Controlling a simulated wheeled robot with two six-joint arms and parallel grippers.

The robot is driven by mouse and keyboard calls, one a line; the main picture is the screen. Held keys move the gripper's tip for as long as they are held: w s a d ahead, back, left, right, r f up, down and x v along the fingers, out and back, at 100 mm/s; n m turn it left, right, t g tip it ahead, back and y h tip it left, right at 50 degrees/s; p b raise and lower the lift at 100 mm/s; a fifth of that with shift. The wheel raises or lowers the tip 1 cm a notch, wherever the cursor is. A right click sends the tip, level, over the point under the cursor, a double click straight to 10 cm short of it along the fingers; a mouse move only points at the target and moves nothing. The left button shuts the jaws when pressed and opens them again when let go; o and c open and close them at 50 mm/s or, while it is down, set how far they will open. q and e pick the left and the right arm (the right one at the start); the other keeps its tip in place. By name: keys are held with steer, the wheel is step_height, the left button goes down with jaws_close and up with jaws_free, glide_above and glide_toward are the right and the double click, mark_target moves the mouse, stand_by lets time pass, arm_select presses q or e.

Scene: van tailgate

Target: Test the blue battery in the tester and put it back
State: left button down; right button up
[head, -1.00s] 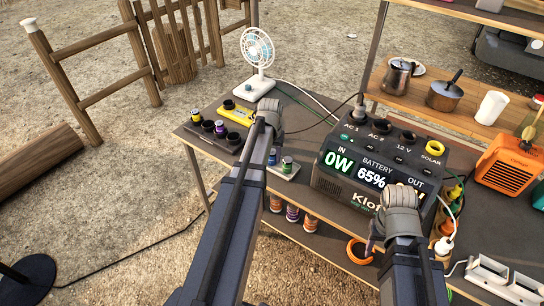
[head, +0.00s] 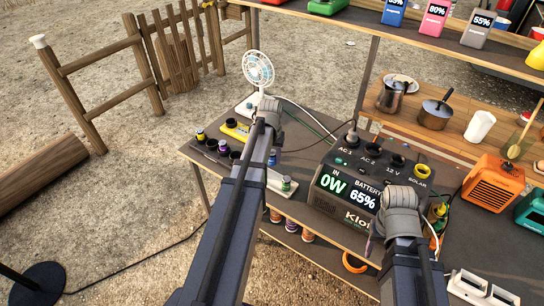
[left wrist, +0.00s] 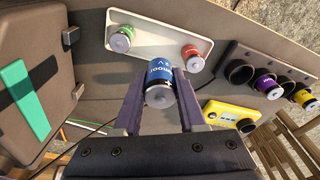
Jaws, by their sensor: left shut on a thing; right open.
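The blue battery (left wrist: 158,85) is between the fingers of my left gripper (left wrist: 160,98), which is shut on it. In the head view the blue battery (head: 272,157) shows just right of my left arm, whose fingers are mostly hidden. The yellow tester (left wrist: 222,112), with a small display and a dark round socket, is right of and below the battery in the left wrist view; the tester (head: 236,130) is partly hidden in the head view. A white tray (left wrist: 155,42) holds a green battery (left wrist: 121,38) and a red-marked one (left wrist: 190,60). My right gripper (head: 378,236) is open and mostly hidden by its wrist.
Dark cups (left wrist: 238,72), some with purple and yellow batteries, stand beside the tester. A large power station (head: 345,190) reading 65% stands right of the tray. A fan (head: 258,70) is behind the tester. Cans stand on a lower shelf.

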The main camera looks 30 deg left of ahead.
arm_select(q)
steer(key=shift+w+a, duration=0.1)
steer(key=w+a, duration=0.6)
steer(key=a, duration=0.4)
steer(key=w+a, duration=0.6)
steer(key=a, duration=0.5)
steer(key=w+a, duration=0.5)
steer(key=a, duration=0.5)
steer(key=shift+w+a, duration=0.4)
steer(key=shift+f, duration=0.2)
steer(key=shift+f+b, duration=2.1)
steer(key=shift+b, duration=0.15)
steer(key=shift+f, duration=0.2)
steer(key=shift+f+b, duration=0.85)
steer(key=shift+b, duration=0.2)
steer(key=shift+s+d+f+b, duration=0.1)
steer(key=shift+s+d+b, duration=0.1)
steer(key=shift+b, duration=0.15)
